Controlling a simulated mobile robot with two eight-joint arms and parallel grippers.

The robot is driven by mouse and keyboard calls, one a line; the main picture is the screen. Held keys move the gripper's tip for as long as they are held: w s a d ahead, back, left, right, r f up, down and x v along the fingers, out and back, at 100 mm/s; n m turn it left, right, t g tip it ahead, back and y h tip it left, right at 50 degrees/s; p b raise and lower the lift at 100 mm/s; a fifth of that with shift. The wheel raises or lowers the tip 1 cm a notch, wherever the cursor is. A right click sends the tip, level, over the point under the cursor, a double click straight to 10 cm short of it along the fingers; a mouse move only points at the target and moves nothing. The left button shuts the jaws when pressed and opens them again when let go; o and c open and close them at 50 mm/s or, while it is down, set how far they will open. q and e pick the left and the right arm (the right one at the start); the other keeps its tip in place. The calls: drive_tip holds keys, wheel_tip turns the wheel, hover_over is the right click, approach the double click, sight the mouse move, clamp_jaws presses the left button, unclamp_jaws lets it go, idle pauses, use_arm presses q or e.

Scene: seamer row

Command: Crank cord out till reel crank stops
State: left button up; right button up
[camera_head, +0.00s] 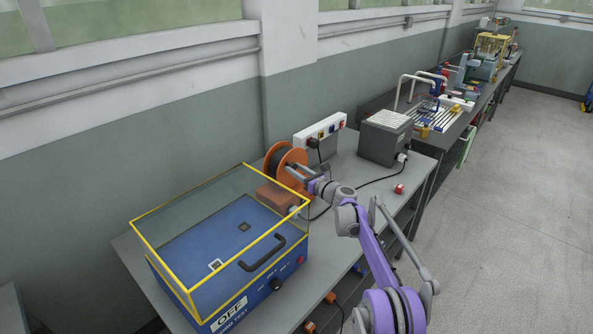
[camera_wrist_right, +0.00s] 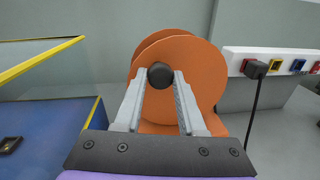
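The cord reel (camera_head: 275,157) stands on the bench against the wall, with orange discs, dark cord wound between them and an orange base. In the right wrist view its orange disc (camera_wrist_right: 190,55) faces me. The black crank knob (camera_wrist_right: 160,75) sits in front of the disc, near its left side. My right gripper (camera_head: 302,172) reaches the reel from the right. In the right wrist view its fingers (camera_wrist_right: 160,78) flank the knob closely on both sides and look shut on it. The crank arm behind the knob is hidden. My left gripper is not in view.
A blue test box (camera_head: 215,240) with a yellow-framed clear cover and an OFF sign stands left of the reel. A white socket strip (camera_head: 320,131) and a grey box (camera_head: 386,137) are to the right. A red plug (camera_head: 399,189) lies near the bench's front edge.

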clamp_jaws()
idle(0.9)
